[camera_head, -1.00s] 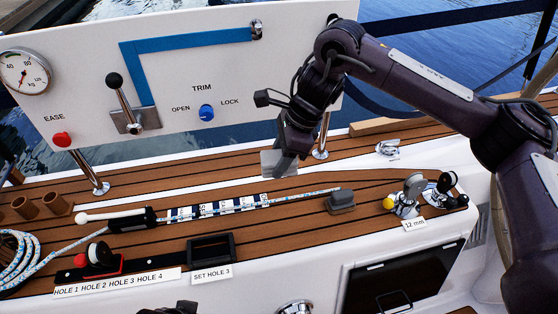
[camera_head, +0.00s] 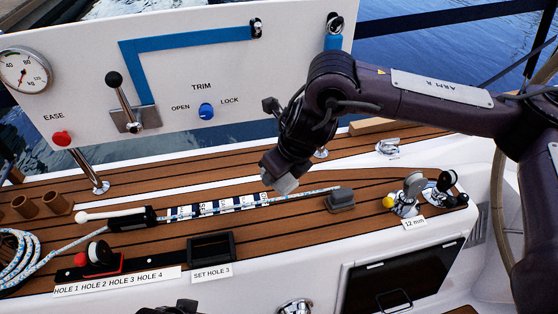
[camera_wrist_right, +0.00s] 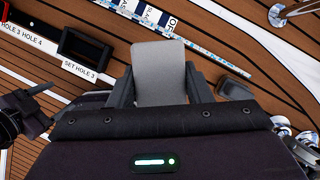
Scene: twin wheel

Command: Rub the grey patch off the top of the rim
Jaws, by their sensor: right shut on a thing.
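My right gripper (camera_head: 274,172) is shut on a light grey pad (camera_head: 286,185), held over the teak deck near the striped rope. In the right wrist view the pad (camera_wrist_right: 160,70) stands between the two fingers. A pale curved wheel rim (camera_head: 499,190) shows at the right edge of the head view, partly hidden behind my right arm. I cannot make out a grey patch on it. A dark part of what seems my left gripper (camera_head: 180,308) shows at the bottom edge; its jaws are not clear.
A white panel (camera_head: 240,80) with a gauge, lever and knobs stands at the back. On the deck are a rope (camera_head: 240,205), a grey block (camera_head: 340,199), a black tray (camera_head: 211,250) and fittings (camera_head: 405,195). A dark hatch (camera_head: 400,285) is at lower right.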

